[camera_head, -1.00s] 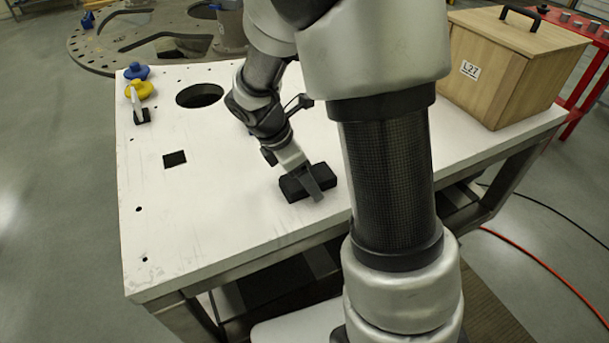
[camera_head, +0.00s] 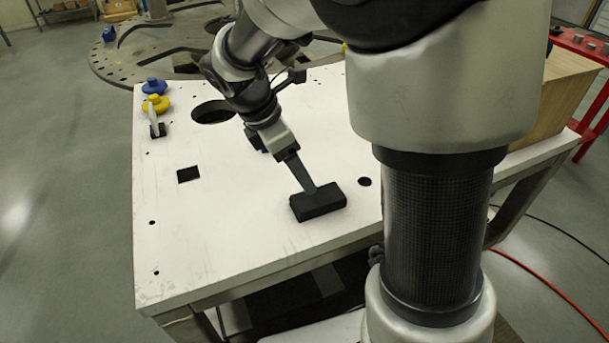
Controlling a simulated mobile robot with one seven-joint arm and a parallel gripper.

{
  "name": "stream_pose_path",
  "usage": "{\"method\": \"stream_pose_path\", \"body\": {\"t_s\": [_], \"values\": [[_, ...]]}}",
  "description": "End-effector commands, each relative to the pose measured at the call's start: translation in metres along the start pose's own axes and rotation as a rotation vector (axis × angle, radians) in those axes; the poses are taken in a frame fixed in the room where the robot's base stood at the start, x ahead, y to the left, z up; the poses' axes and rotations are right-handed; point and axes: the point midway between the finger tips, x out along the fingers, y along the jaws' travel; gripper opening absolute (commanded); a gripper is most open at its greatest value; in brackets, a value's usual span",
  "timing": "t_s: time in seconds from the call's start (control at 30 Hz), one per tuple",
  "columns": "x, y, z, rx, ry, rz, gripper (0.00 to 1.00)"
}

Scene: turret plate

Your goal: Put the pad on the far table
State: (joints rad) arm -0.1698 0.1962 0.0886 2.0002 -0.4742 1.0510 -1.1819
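A black rectangular block, which looks like the pad (camera_head: 318,203), lies on or just above the near part of the white table (camera_head: 230,250). My gripper (camera_head: 307,185) points down at it from above. One long grey finger shows, its tip at the pad's top or far side. The other finger is not clearly seen, so I cannot tell whether the gripper grips the pad. Behind the white table stands a round, grey metal plate (camera_head: 125,72) with cut-outs. It may be the far table, but no label shows this.
A blue knob (camera_head: 154,86), a yellow knob (camera_head: 156,104) and a small clamp (camera_head: 156,127) sit at the white table's left. The table has a large round hole (camera_head: 212,112) and a square one (camera_head: 188,174). A wooden box (camera_head: 562,95) stands at right, partly behind my arm.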

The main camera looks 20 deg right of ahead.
Motion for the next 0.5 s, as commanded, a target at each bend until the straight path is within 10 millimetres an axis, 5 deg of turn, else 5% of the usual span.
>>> {"method": "stream_pose_path", "body": {"t_s": [0.17,0.5], "values": [[-0.017,-0.010,0.007,0.108,0.025,0.022,0.70],[-0.074,-0.091,0.032,0.939,0.277,0.119,0.70]]}}
